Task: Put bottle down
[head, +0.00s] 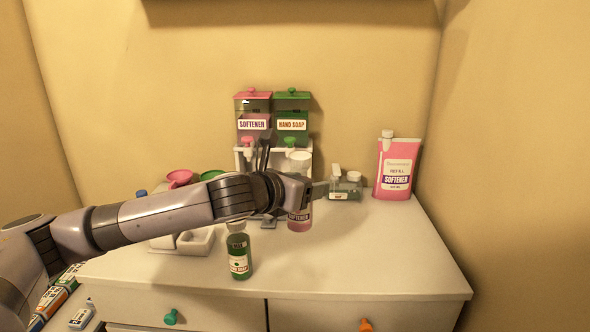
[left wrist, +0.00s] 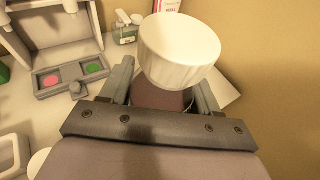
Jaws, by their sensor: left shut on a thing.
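A pink softener bottle (head: 300,225) with a white cap (head: 299,159) stands upright above the middle of the white cabinet top. My left gripper (head: 318,190) is shut on it, coming in from the left. My arm and gripper hide its middle. In the left wrist view the white cap (left wrist: 180,48) fills the space above the fingers, and the dark pink body (left wrist: 160,100) sits between them. I cannot tell whether its base touches the top. My right gripper is not in view.
A green hand soap bottle (head: 239,256) stands near the front edge. Softener (head: 253,122) and hand soap (head: 291,122) dispensers stand behind. The front right top (head: 390,250) is clear.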

